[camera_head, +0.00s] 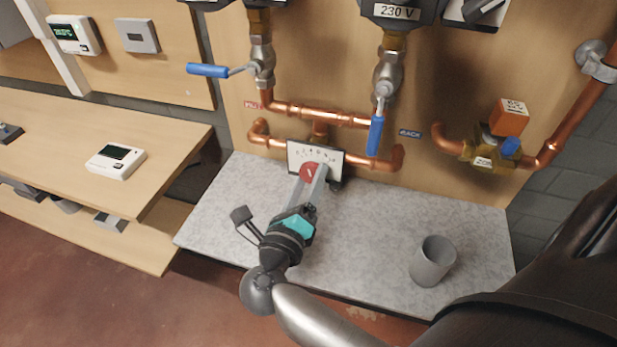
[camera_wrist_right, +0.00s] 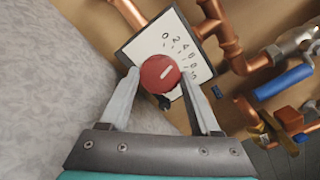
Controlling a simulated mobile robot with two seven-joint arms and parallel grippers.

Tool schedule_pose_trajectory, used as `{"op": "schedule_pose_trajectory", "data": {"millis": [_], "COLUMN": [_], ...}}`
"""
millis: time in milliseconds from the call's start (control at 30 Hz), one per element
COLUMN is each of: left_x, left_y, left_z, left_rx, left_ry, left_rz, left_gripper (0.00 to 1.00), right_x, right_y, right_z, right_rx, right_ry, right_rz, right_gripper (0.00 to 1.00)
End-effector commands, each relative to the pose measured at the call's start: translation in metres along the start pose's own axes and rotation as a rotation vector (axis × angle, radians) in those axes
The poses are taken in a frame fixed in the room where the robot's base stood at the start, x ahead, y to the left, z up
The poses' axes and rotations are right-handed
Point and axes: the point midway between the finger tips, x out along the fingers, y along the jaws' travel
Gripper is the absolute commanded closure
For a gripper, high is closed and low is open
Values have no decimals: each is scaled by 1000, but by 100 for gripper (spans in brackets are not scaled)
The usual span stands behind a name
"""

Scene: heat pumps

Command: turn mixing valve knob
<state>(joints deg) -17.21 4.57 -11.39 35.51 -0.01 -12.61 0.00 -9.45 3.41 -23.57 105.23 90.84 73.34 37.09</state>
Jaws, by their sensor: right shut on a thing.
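The mixing valve knob (camera_head: 310,171) is a round red knob with a pale pointer mark, in front of a white dial plate (camera_head: 322,155) with numbers. It sits on the copper pipework at the middle of the head view. In the right wrist view the knob (camera_wrist_right: 160,73) lies between my fingers, in front of the dial plate (camera_wrist_right: 178,43). My right gripper (camera_head: 309,180) is shut on the knob, one finger on each side; it also shows in the right wrist view (camera_wrist_right: 160,85). The pointer mark runs slantwise. My left gripper is not in view.
Two blue-handled valves (camera_head: 208,70) (camera_head: 375,135) flank the dial above. A valve with an orange box (camera_head: 509,117) is at the right. A grey cup (camera_head: 432,261) stands on the grey worktop (camera_head: 370,235). A wooden shelf (camera_head: 165,155) with a white device (camera_head: 116,161) is at the left.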

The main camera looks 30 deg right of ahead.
Motion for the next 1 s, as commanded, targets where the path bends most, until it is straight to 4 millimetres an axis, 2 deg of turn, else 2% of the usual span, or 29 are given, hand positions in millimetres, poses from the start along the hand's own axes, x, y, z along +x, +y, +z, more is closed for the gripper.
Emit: {"op": "schedule_pose_trajectory", "data": {"millis": [33,100,300,700,733,1000], "left_x": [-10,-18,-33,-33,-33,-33], "left_y": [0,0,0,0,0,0], "left_z": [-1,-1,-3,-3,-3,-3], "left_rx": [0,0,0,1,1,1], "left_ry": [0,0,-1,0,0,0], "left_rz": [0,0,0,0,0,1], "left_gripper": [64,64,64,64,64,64], "right_x": [0,0,0,1,1,0], "right_y": [-3,-4,-2,-1,-1,0], "right_z": [2,3,2,1,1,1], "right_rx": [-41,-100,-232,-268,-268,-267], "right_ry": [5,4,2,-2,-2,-1], "right_rz": [0,0,0,-1,-1,0], "right_gripper": [92,92,92,92,35,6]}}
